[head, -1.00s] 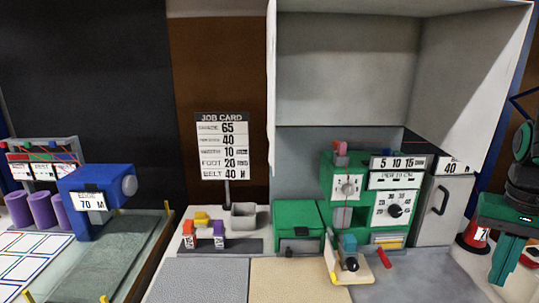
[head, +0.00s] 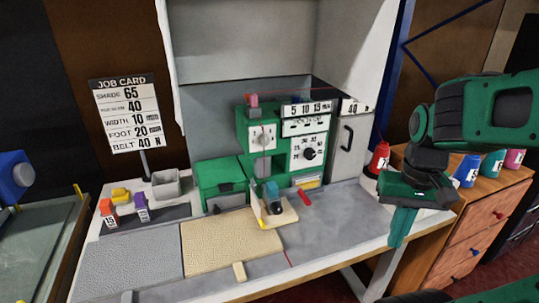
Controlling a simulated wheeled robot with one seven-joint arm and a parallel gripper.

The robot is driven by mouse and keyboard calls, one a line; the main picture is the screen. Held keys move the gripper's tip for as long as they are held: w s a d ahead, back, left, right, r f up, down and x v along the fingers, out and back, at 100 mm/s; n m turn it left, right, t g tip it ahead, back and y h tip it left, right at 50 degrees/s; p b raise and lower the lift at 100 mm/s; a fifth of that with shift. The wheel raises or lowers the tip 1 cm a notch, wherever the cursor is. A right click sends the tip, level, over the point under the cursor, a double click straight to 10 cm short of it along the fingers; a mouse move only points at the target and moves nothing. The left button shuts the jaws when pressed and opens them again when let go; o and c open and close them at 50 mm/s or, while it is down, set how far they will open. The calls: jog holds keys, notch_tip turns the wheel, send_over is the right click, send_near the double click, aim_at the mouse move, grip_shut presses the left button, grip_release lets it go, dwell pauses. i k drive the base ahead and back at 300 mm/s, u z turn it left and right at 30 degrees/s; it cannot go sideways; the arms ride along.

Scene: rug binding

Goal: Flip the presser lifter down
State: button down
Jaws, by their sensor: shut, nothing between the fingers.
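The green binding machine (head: 282,152) stands at the back of the bench, with dials and number plates on its front. At its foot a teal block (head: 271,190) with a dark round knob (head: 274,209) sits over a small cream plate (head: 289,215). A short red lever (head: 304,197) lies low at the right of that plate. I cannot tell for sure which part is the presser lifter. My gripper (head: 398,238) points down at the right of the bench, well apart from the machine. It is shut and empty.
A job card (head: 127,113) stands at the left. Grey and orange-purple small items sit by a grey bin (head: 166,185). A tan rug piece (head: 228,243) lies in front. The bench's right front is clear.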

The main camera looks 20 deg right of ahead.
aim_at(298, 190)
jog(key=k, duration=0.5)
jog(key=z, duration=0.95)
jog(key=i, duration=0.85)
jog(key=u, duration=0.95)
